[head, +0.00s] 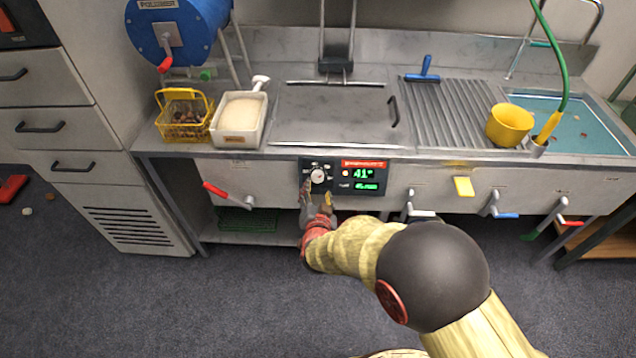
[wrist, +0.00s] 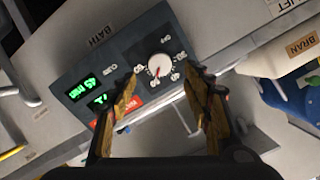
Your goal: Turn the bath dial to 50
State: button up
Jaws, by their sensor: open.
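The bath dial (head: 318,175) is a small white round knob on a dark control panel (head: 395,180) on the bench's front face. The green display (head: 363,173) beside it reads 41°, with a smaller green line below. In the wrist view the dial (wrist: 159,65) shows a red pointer mark and small printing around it. The panel (wrist: 75,73) appears tilted there, next to the word BATH. My gripper (head: 317,191) is open just in front of and below the dial. In the wrist view its two fingertips (wrist: 163,72) stand on either side of the dial; I cannot tell whether they touch it.
A red-handled lever (head: 228,195) sticks out left of the panel. A yellow tab (head: 463,187) and several levers, one blue-handled (head: 497,208), stick out on the right. On the bench stand a yellow basket (head: 184,115), a white bran bin (head: 240,120) and a yellow cup (head: 509,125).

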aim_at(317, 179)
jog(key=b+x, duration=0.2)
jog(key=x, duration=0.5)
jog(key=shift+w+f+b, duration=0.1)
jog(key=shift+w+b, duration=0.05)
jog(key=shift+b, duration=0.25)
jog(key=shift+c, duration=0.4)
jog(key=c, duration=1.1)
jog(key=shift+p, duration=0.3)
jog(key=o, duration=1.2)
